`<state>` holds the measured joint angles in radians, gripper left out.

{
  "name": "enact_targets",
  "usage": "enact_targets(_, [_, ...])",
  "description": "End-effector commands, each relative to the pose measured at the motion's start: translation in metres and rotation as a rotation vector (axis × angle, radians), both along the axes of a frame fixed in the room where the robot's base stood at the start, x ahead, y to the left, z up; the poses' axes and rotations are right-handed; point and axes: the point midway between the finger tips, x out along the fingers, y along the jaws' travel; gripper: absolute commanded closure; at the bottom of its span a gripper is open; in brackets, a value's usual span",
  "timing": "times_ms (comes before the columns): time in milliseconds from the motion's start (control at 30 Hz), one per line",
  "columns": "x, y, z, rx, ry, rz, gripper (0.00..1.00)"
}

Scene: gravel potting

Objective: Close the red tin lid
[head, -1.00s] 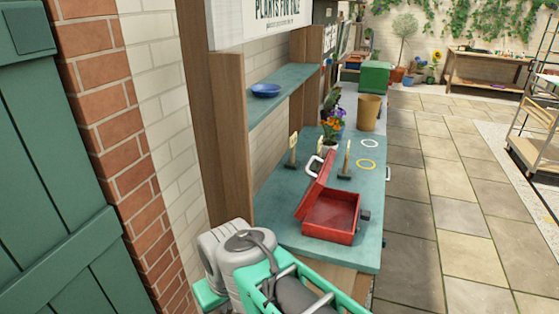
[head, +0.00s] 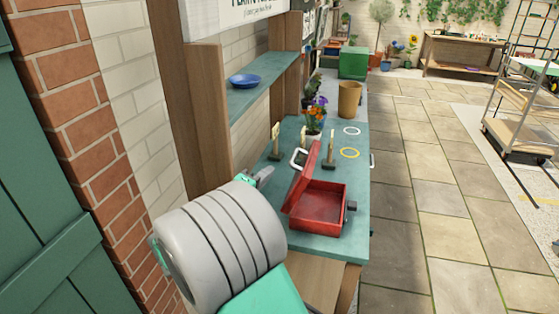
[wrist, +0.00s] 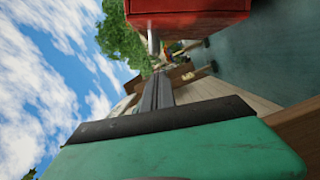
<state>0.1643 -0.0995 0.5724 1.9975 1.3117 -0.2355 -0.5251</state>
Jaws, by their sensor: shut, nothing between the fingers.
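The red tin (head: 326,220) stands on the green bench top with its inside showing. Its red lid (head: 302,178) is hinged up and leans back on the tin's left side, with a white handle (head: 297,158) at its upper edge. My gripper (head: 268,174) is to the left of the raised lid, apart from it and partly hidden behind my arm. In the wrist view my gripper's fingers (wrist: 157,92) are together with nothing between them. A red part of the tin (wrist: 187,14) fills the top of that view, beyond the fingertips.
Small tools stand upright behind the tin (head: 330,150), near a flower pot (head: 315,126). White (head: 352,131) and yellow (head: 350,153) rings lie on the bench top (head: 355,180). A shelf with a blue bowl (head: 244,81) runs along the left wall. Open paving lies right.

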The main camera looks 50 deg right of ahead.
Motion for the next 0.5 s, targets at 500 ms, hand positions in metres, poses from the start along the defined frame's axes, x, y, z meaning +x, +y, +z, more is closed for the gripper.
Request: enact_targets(500, [0.015,-0.085,0.000,-0.008,0.002,-0.003,1.00])
